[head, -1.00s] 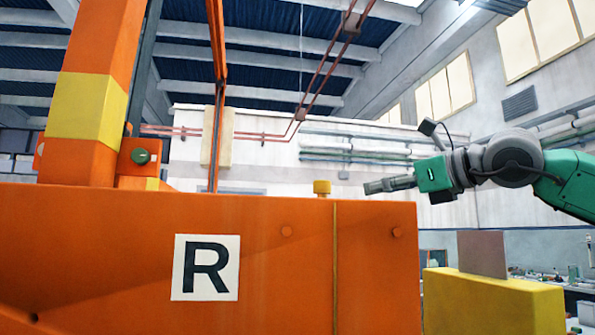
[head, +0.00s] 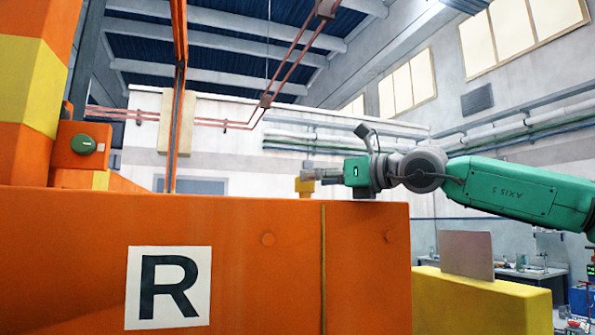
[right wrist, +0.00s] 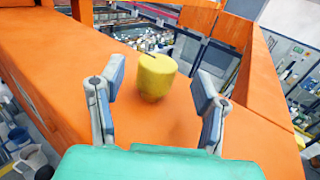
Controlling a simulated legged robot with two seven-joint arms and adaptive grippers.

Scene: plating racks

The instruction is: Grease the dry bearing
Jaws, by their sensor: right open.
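A small yellow cylinder (right wrist: 155,76) with a dark slot in its top stands upright on the flat top of an orange machine body (right wrist: 100,45). It also shows in the head view (head: 304,185), partly hidden behind my right gripper's tip. My right gripper (head: 312,175) comes in from the right above the orange top. In the right wrist view its two fingers (right wrist: 158,85) are apart, with the cylinder between and just beyond them, untouched as far as I can tell. Whether the cylinder is the bearing's fitting I cannot tell. My left gripper is not in view.
The orange side panel (head: 60,270) carries a white plate with a black R (head: 168,288). An orange and yellow post (head: 30,85) and a green knob (head: 83,145) stand at left. A yellow block (head: 480,300) with a thin brown plate (head: 466,254) stands at right.

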